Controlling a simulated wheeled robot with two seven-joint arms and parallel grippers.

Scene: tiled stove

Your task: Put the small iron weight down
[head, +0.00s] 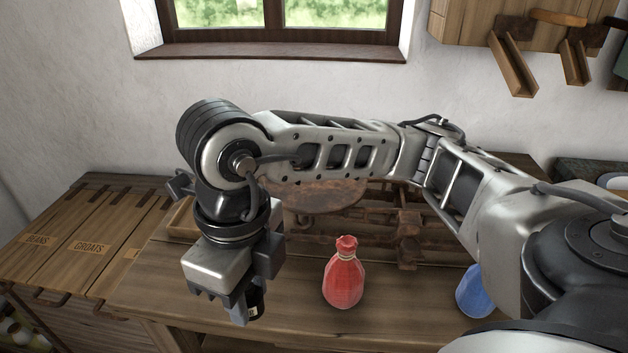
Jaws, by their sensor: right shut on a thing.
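My right gripper (246,306) points down over the front part of the wooden counter, left of the red sack. It is shut on a small dark thing, the small iron weight (254,301), which is mostly hidden by the fingers. A pale mark shows on its side. I cannot tell whether the weight touches the counter. A rusty iron balance scale (318,197) stands at the back of the counter, partly hidden behind my right arm. My left gripper is not in view.
A red tied sack (344,280) stands right of the gripper. A blue sack (474,292) is farther right, partly behind my arm. A wooden tray (181,222) lies at back left, partly covered. Labelled wooden bins (62,236) stand left. The counter (160,283) is bare left of the gripper.

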